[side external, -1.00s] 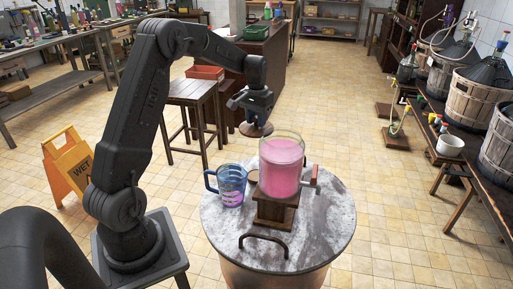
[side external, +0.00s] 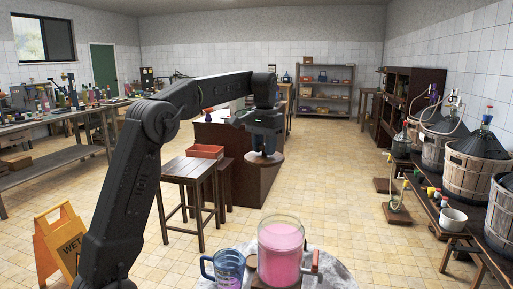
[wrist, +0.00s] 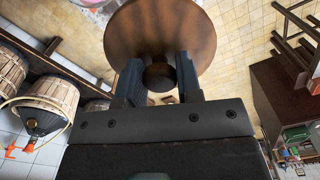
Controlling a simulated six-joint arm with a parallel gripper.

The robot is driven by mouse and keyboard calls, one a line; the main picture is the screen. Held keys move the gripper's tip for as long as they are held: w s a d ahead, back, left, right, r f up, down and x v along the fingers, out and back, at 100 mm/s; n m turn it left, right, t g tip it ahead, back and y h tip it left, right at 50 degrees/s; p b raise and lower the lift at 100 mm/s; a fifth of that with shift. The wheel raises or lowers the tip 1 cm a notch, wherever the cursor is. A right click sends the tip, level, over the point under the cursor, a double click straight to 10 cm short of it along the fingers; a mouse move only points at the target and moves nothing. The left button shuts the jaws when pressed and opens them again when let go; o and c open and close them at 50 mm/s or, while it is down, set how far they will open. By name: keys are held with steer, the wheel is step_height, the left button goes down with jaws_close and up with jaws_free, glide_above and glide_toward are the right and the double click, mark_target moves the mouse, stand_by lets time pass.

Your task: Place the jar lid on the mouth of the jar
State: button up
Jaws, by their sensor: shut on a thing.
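The jar lid is a round brown wooden disc (side external: 265,159) with a knob; it also fills the top of the wrist view (wrist: 165,25). My gripper (side external: 265,148) is shut on the lid's knob (wrist: 160,77), one finger on each side in the wrist view (wrist: 159,80). The lid hangs roughly level, well above the jar's height in the side view and slightly to its left. The jar (side external: 281,255) is clear glass with pink contents and an open mouth, upright on the round table.
A blue mug (side external: 228,264) stands just left of the jar on the grey marble-like table (side external: 337,275). A wooden stool (side external: 190,168) with an orange-red tray (side external: 205,151) stands further back. Basketed demijohns (side external: 478,172) line the right bench. The air between lid and jar looks clear.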

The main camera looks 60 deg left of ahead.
steer(key=s+d+m, duration=0.3)
steer(key=d, duration=1.1)
steer(key=shift+a+f, duration=0.2)
steer(key=shift+f, duration=1.15)
steer(key=shift+a+f, duration=0.15)
steer(key=shift+f, duration=1.15)
steer(key=shift+f, duration=0.1)
steer(key=shift+f, duration=2.8)
steer(key=shift+f, duration=0.65)
steer(key=o, duration=1)
steer(key=shift+r, duration=0.1)
